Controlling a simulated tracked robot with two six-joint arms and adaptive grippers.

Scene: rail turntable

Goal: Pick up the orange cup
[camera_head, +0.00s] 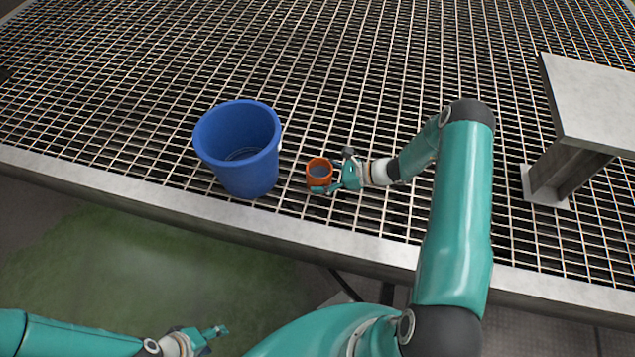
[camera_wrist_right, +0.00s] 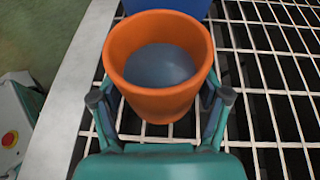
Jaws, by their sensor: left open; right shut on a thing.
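The orange cup (camera_head: 319,172) is small and round, with a grey inside. It stands upright at the grating, just right of the blue bin; I cannot tell whether its base touches the grating. My right gripper (camera_head: 333,178) is shut on it from the right side. In the right wrist view the orange cup (camera_wrist_right: 158,68) sits between the two fingers of my right gripper (camera_wrist_right: 160,104), one at each side. My left gripper (camera_head: 215,340) is open and empty at the lower left, off the grating's front edge.
A blue bin (camera_head: 238,150) stands close to the left of the cup. The metal grating (camera_head: 330,60) is clear behind them. A pale metal stand (camera_head: 590,100) rises at the right. A grey rim (camera_head: 200,204) runs along the grating's front.

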